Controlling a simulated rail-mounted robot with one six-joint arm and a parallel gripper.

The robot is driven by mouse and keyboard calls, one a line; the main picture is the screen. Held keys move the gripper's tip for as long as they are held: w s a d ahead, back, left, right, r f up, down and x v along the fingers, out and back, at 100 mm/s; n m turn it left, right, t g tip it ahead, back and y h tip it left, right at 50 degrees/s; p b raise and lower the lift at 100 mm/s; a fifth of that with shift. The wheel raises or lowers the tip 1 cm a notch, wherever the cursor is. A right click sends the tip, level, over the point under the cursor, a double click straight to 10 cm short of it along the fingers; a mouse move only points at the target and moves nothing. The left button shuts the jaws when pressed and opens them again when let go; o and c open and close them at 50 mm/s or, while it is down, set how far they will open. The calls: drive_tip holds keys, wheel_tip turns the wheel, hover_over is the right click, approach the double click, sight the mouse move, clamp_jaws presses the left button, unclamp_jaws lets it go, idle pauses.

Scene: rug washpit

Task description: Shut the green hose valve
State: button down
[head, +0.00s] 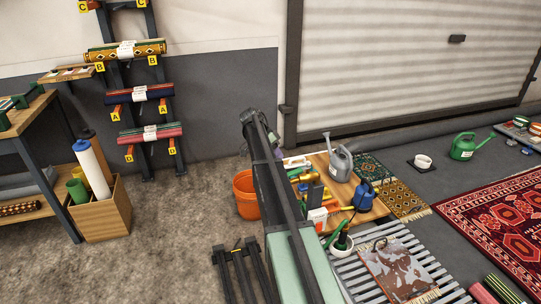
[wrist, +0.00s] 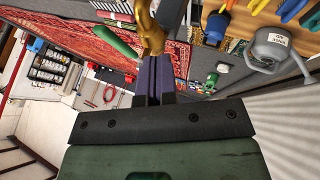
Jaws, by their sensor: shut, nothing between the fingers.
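A brass valve body (wrist: 149,28) stands at the top middle of the wrist view. Its green lever (wrist: 117,42) sticks out to the left, slanting away from the body. My gripper (wrist: 153,68) is shut and empty, its purple-blue fingers together. The fingertips overlap the lower end of the brass body in the picture; I cannot tell if they touch it. The lever lies to the left of the fingertips, apart from them. In the head view my own arm covers the middle, and I cannot make out the valve or the fingers clearly there.
A grey watering can (head: 340,163) and a blue can (head: 364,195) stand on the wooden board right of my arm. An orange bucket (head: 246,195) is at its left. A red rug (head: 500,222) lies right.

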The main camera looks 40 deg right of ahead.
sight(298, 170)
drive_tip(key=s, duration=0.1)
drive_tip(key=s+f, duration=0.1)
drive_tip(key=s, duration=0.1)
drive_tip(key=s+f, duration=0.1)
drive_tip(key=s, duration=0.1)
drive_tip(key=shift+s+d+b, duration=0.15)
drive_tip(key=shift+d+b, duration=0.1)
drive_tip(key=shift+b, duration=0.1)
drive_tip(key=shift+s, duration=0.1)
